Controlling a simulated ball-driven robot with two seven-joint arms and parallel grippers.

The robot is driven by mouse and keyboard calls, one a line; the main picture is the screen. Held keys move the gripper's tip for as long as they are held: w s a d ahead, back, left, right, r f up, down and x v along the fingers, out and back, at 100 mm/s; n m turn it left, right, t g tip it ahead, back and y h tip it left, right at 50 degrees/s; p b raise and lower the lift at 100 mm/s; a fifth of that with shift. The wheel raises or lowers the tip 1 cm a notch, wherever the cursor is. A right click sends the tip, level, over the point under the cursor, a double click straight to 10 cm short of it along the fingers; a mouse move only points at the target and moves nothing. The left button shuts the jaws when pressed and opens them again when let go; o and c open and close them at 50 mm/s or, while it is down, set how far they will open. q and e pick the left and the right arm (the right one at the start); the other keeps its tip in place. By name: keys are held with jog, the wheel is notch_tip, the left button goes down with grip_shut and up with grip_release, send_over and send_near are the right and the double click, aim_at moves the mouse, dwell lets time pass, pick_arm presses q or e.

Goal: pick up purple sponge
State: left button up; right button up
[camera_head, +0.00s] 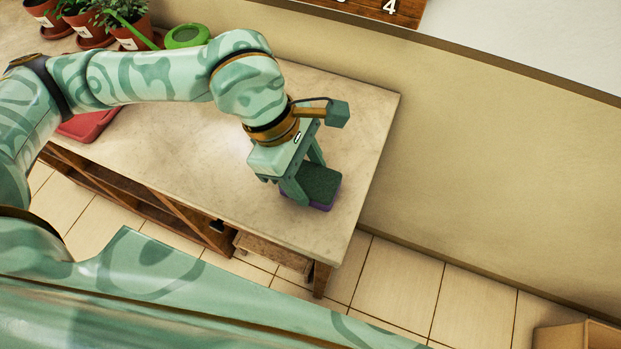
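The purple sponge (320,187) has a dark green top and a purple lower layer. It is at the right end of the pale stone-topped counter (180,165). My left gripper (308,184) points down at it, with one finger in front of the sponge's left side and the other behind it. The fingers stand apart, with the sponge at their tips. I cannot tell whether they press on it or whether it is lifted off the counter. My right gripper is not in view.
Potted plants (88,30) and a green watering can (186,37) stand at the back left. A red tray (88,124) lies partly behind my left arm. The counter around the sponge is clear. A wall rises behind, and a box (575,338) sits at the lower right.

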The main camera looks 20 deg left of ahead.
aim_at(302, 180)
pick_arm(q)
jog(key=shift+c, duration=0.7)
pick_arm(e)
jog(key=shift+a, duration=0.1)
pick_arm(q)
jog(key=shift+r, duration=0.1)
jog(key=shift+r, duration=0.25)
jog(key=r, duration=0.1)
jog(key=r+p, duration=0.1)
jog(key=r, duration=0.2)
jog(key=shift+s+a+p, duration=0.25)
jog(key=shift+s+p, duration=0.1)
jog(key=shift+p, duration=0.05)
jog(key=s+a+r+p, duration=0.6)
jog(key=s+p, duration=0.5)
jog(key=p, duration=0.6)
jog(key=shift+s+v, duration=0.2)
jog(key=shift+v, duration=1)
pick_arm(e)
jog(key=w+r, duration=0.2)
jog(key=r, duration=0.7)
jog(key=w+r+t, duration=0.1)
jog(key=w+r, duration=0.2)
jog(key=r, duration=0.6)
pick_arm(q)
jog(key=shift+d, duration=0.1)
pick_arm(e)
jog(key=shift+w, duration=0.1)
